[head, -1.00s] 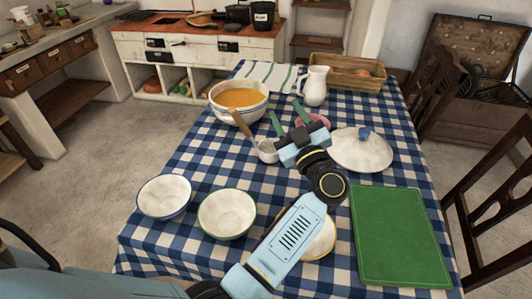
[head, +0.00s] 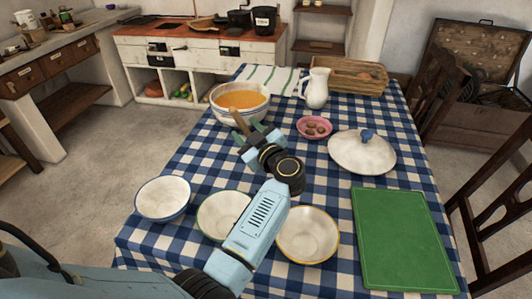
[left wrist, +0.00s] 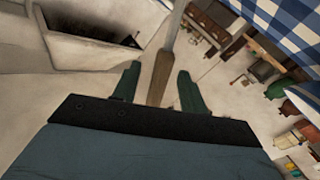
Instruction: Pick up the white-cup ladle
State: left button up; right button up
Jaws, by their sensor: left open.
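The ladle's brown wooden handle (head: 238,121) shows in the head view just beyond my left gripper (head: 254,137), in front of the soup bowl. Its white cup is hidden behind the gripper and arm. In the left wrist view, the wooden handle (left wrist: 159,78) lies between the two green fingertips of the left gripper (left wrist: 158,73), with a grey shaft running up from it. The fingers are open, with a gap on each side of the handle. My right gripper is in neither view.
A white bowl of orange soup (head: 240,113) stands just behind the gripper. White bowls (head: 163,198) stand in front, one partly under my arm. A pink bowl (head: 314,120), a lid (head: 362,155), a white jug (head: 315,88) and a green board (head: 403,240) are to the right.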

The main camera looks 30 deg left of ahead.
pick_arm(q)
jog(key=shift+x, duration=1.5)
jog(key=shift+d, duration=0.1)
grip_shut()
